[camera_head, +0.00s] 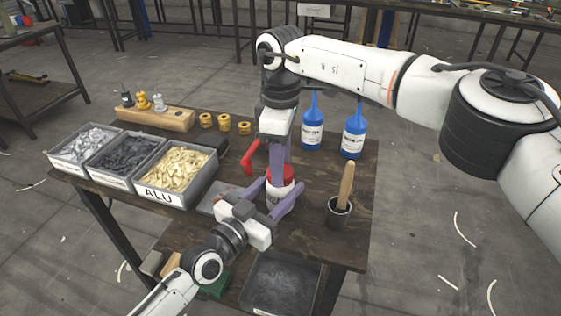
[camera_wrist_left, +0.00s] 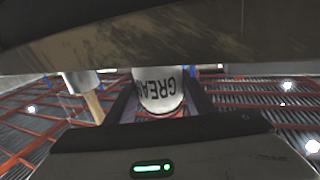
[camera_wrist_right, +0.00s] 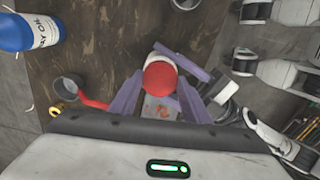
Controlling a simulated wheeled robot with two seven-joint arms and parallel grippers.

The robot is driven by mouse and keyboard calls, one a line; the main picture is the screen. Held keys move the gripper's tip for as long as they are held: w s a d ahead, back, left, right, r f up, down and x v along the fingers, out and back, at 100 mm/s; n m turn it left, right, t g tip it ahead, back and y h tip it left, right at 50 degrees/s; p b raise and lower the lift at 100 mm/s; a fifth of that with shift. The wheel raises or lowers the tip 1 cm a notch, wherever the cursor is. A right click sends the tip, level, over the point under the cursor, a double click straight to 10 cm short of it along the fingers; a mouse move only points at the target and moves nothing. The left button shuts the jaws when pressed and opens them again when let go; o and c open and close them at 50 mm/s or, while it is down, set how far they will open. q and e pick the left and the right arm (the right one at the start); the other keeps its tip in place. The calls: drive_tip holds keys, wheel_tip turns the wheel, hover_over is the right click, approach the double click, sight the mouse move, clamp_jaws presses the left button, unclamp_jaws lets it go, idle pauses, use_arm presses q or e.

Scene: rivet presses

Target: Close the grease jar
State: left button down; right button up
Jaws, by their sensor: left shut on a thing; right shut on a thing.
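The white grease jar (camera_head: 272,195) stands on the dark wooden table; its label shows upside down in the left wrist view (camera_wrist_left: 160,90). Its red lid (camera_head: 281,172) is at the jar's mouth, and it also shows from above in the right wrist view (camera_wrist_right: 159,79). My left gripper (camera_head: 271,199) comes in low from the front, shut on the jar body with a purple finger on each side. My right gripper (camera_head: 279,166) points down from above, shut on the lid. The fingers hide part of the rim, so I cannot tell how tightly the lid sits.
A red lever (camera_head: 250,157) stands close left of the jar. A dark cup with a wooden handle (camera_head: 340,207) is to the right. Blue bottles (camera_head: 312,128) stand behind. Bins of rivets (camera_head: 165,197), brass-coloured rings (camera_head: 225,123) and a wooden nozzle block (camera_head: 150,118) fill the left.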

drive_tip(key=m, duration=0.4)
drive_tip(key=o, duration=1)
drive_tip(key=shift+r, duration=2.3)
drive_tip(key=shift+c, duration=0.3)
